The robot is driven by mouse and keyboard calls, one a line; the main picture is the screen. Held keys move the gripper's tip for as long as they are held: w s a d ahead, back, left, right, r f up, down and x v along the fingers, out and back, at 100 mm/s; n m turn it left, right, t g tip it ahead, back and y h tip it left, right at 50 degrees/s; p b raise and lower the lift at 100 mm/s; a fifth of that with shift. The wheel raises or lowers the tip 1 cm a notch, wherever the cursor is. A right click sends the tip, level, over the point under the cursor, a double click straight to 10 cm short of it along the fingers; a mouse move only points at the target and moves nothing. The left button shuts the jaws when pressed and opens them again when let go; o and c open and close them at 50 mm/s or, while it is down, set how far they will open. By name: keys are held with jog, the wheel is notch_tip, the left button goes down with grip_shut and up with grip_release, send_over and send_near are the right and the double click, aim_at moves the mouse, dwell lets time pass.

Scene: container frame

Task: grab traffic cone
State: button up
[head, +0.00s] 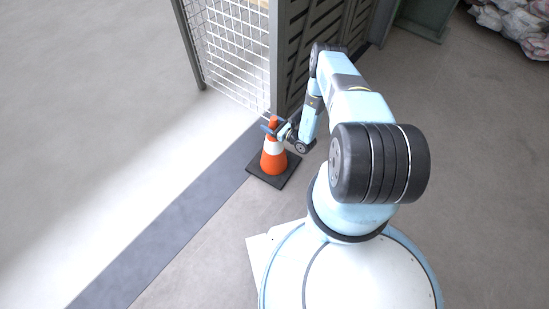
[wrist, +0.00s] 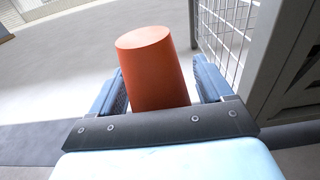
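An orange and white traffic cone (head: 273,160) stands upright on its dark square base on the floor, left of my arm in the head view. My gripper (head: 271,128) is at the cone's upper part. In the wrist view the orange top of the cone (wrist: 152,68) stands between the two fingers of my gripper (wrist: 160,88). The fingers are apart, with a visible gap between the cone and the right finger, and a narrower one at the left. The lower part of the cone is hidden in the wrist view.
A white wire mesh panel (head: 232,50) and a dark slatted container wall (head: 305,50) stand right behind the cone. A dark strip (head: 170,225) runs across the floor. White bags (head: 515,22) lie at the far right. The floor at the left is clear.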

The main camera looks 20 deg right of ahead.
grip_shut()
dwell(0.6)
